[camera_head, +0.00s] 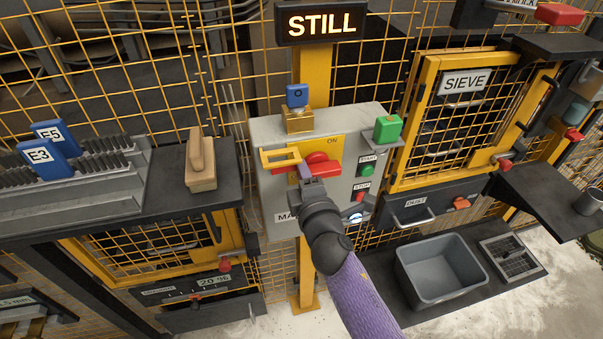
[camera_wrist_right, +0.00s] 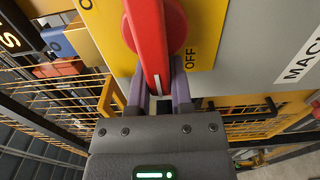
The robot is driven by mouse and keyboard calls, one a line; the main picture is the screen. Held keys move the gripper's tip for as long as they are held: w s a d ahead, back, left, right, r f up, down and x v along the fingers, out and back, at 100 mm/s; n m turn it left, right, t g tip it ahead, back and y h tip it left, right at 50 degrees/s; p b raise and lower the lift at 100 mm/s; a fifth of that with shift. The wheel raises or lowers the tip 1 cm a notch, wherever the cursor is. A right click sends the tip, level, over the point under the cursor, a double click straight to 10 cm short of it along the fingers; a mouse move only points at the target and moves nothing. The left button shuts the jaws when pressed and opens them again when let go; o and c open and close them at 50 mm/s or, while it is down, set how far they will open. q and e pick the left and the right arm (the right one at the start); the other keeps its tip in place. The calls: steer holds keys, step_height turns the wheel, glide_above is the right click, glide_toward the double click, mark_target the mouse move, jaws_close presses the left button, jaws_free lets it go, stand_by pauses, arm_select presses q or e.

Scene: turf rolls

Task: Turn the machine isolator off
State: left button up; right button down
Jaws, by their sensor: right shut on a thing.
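The machine isolator has a red handle (camera_head: 320,165) on a yellow plate (camera_head: 331,146) on a grey panel. ON is printed at the plate's upper right. In the right wrist view, the red handle (camera_wrist_right: 146,40) lies between the fingers of my right gripper (camera_wrist_right: 163,98), which is shut on it. OFF is printed on the yellow plate (camera_wrist_right: 205,40) beside the handle. In the head view my right gripper (camera_head: 307,176) reaches the handle from below and hides part of it; the handle appears to point roughly left. My left gripper is not in view.
A yellow hasp-like bracket (camera_head: 280,157) sticks out left of the handle. A blue padlock-like block (camera_head: 297,95) sits on top of the panel, a green block (camera_head: 387,128) at its right. Start (camera_head: 367,170) and stop (camera_head: 360,196) buttons are close right. A sign (camera_head: 321,24) reads STILL.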

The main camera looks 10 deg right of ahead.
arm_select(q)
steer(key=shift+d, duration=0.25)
arm_select(e)
steer(key=shift+d+f, duration=0.2)
steer(key=c, duration=0.7)
jaws_free()
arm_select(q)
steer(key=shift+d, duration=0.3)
arm_select(e)
steer(key=shift+o, duration=0.9)
steer(key=shift+d+r, duration=0.1)
steer(key=shift+d, duration=0.1)
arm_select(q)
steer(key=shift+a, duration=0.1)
arm_select(e)
steer(key=shift+s+a, duration=0.1)
steer(key=shift+s, duration=0.2)
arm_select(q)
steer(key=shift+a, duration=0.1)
arm_select(e)
steer(key=s, duration=0.9)
steer(key=shift+s+d, duration=0.15)
steer(key=shift+d, duration=0.05)
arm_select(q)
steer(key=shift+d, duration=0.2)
